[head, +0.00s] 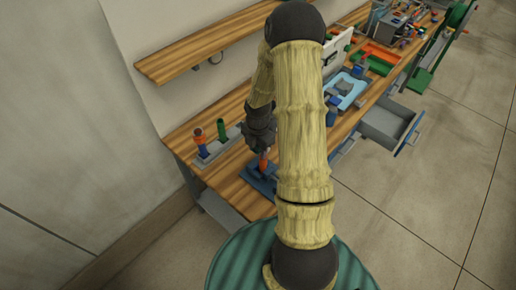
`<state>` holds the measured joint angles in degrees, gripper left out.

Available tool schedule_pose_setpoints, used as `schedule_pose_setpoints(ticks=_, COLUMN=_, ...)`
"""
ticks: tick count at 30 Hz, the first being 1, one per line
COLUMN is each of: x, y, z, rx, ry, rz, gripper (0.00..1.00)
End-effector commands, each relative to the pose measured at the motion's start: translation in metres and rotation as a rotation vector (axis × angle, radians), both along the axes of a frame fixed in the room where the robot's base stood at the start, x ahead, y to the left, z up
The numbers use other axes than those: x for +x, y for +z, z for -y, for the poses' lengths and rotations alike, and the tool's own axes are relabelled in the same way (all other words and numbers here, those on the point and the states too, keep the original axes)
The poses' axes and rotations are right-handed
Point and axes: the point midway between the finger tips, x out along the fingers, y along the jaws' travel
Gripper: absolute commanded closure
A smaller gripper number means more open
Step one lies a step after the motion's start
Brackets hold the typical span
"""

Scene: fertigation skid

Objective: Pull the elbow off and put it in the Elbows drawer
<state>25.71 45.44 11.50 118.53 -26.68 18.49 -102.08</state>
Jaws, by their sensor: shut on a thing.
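My gripper (264,152) points down over the near end of the wooden bench. It is shut on a small orange-red piece (264,163), which seems to be the elbow. The piece is just above or on a blue base (257,181); I cannot tell whether they are joined. My arm hides part of this area. A grey drawer (383,121) with a blue handle stands open at the bench's front, right of my arm. Its visible inside looks empty. No label is readable, so I cannot tell if it is the Elbows drawer.
A grey rack (216,150) with an orange-and-blue piece (199,140) and a green cylinder (222,130) stands left of my gripper. A wooden shelf (205,43) hangs above. A light-blue tray (352,92) and orange and green bins lie farther along. The floor at right is clear.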

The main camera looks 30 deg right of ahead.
Motion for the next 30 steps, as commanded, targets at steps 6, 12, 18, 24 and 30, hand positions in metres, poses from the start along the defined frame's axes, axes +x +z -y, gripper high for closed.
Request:
schedule_pose_setpoints(ticks=6, x=0.0, y=0.011, z=0.0, rx=0.0, ry=0.001, rz=0.0, gripper=0.99)
schedule_pose_setpoints(ticks=12, x=0.0, y=0.019, z=0.001, rx=0.0, ry=-0.001, rz=0.0, gripper=0.99)
schedule_pose_setpoints(ticks=18, x=0.0, y=0.025, z=0.001, rx=0.0, ry=-0.002, rz=0.0, gripper=0.99)
schedule_pose_setpoints(ticks=24, x=0.0, y=0.024, z=0.0, rx=0.0, ry=0.0, rz=0.0, gripper=0.99)
schedule_pose_setpoints(ticks=30, x=0.0, y=0.024, z=0.0, rx=0.0, ry=0.0, rz=0.0, gripper=0.99)
